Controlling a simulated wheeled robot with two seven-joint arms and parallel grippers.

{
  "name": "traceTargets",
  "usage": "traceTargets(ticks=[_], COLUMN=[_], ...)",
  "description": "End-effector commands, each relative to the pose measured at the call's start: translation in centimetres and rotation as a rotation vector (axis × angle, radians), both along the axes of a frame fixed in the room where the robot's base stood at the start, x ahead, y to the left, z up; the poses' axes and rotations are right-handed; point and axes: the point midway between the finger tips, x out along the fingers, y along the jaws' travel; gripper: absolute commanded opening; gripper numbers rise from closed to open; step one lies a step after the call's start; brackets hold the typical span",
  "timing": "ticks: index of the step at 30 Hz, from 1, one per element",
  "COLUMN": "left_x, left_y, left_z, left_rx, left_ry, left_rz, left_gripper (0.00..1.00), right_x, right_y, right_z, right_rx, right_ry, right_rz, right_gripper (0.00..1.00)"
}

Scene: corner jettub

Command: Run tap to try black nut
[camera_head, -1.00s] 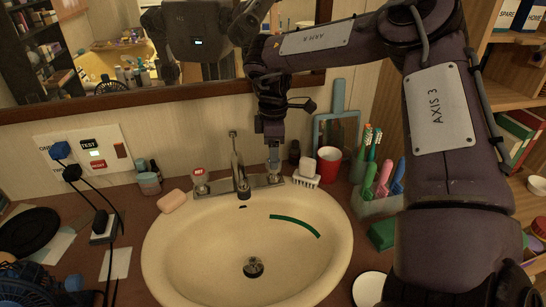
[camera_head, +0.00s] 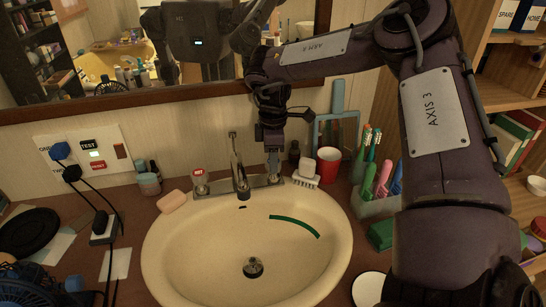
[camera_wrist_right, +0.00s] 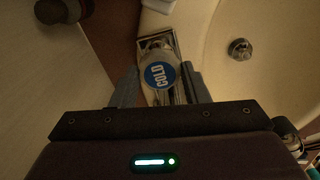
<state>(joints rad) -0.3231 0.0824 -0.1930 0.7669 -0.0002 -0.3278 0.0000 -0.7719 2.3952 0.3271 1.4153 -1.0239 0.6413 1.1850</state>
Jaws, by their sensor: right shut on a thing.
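My right gripper (camera_head: 272,165) points down at the right end of the faucet base, behind the basin. In the right wrist view its two fingers (camera_wrist_right: 160,86) stand on either side of the round cold knob (camera_wrist_right: 160,74), which has a blue "COLD" top, and are shut on it. The hot knob (camera_head: 199,178) with a red label is free at the left end. The chrome spout (camera_head: 239,168) stands between them; no water stream shows. The drain (camera_head: 253,267) has a dark centre. I cannot make out a black nut. My left gripper is not in view.
A brush (camera_head: 305,176), red cup (camera_head: 328,162) and toothbrush holder (camera_head: 376,203) stand close right of my gripper. Soap (camera_head: 172,202) lies left. A mirror hangs behind.

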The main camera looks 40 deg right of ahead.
Motion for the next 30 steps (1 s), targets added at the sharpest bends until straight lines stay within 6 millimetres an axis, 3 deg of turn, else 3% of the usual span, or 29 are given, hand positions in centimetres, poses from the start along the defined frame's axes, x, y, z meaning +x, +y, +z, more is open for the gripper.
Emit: traceTargets(ticks=[11, 21, 30], left_x=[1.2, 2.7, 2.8], left_y=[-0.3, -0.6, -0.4], left_z=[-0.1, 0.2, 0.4], left_rx=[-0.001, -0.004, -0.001], left_ry=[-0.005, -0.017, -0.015], left_rz=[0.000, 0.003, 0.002], left_gripper=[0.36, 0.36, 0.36], right_x=[0.0, 0.0, 0.0], right_y=[0.0, 0.0, 0.0], right_z=[0.0, 0.1, 0.1], right_rx=[-0.003, -0.003, -0.003], right_ry=[0.000, -0.001, -0.002], right_rz=[0.158, 0.460, 0.699], right_gripper=[0.19, 0.19, 0.19])
